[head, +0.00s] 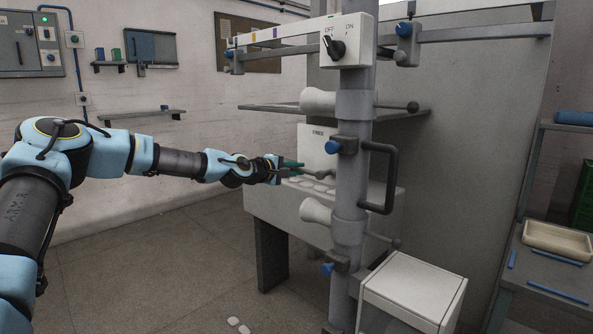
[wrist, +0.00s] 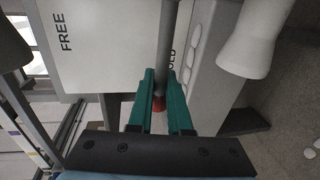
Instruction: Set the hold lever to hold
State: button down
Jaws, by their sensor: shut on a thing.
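The hold lever (wrist: 165,40) is a grey rod with a reddish end between my fingers in the wrist view. My gripper (wrist: 160,90) has green fingers, one on each side of the rod, shut on it near that end. The pale label plate (wrist: 95,40) reads FREE on its left part. The rod partly covers a second word ending in "OLD" at the plate's right side. In the head view, my gripper (head: 292,163) is at the plate (head: 312,150), left of the grey column. The lever there is small and partly hidden by the fingers.
The grey column (head: 350,190) stands just right of my gripper, with a dark handle (head: 388,178). White cones (head: 318,101) sit above and below the plate. A switch box (head: 347,40) is on top. A white cabinet (head: 425,290) stands at the lower right. The floor at left is mostly free.

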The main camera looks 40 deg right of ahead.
jog(key=c, duration=0.8)
grip_release()
jog(key=shift+f, duration=0.1)
jog(key=shift+c, duration=0.2)
jog(key=b+v, duration=0.3)
jog(key=v, duration=0.8)
jog(key=shift+d, duration=0.1)
jog(key=shift+f, duration=0.1)
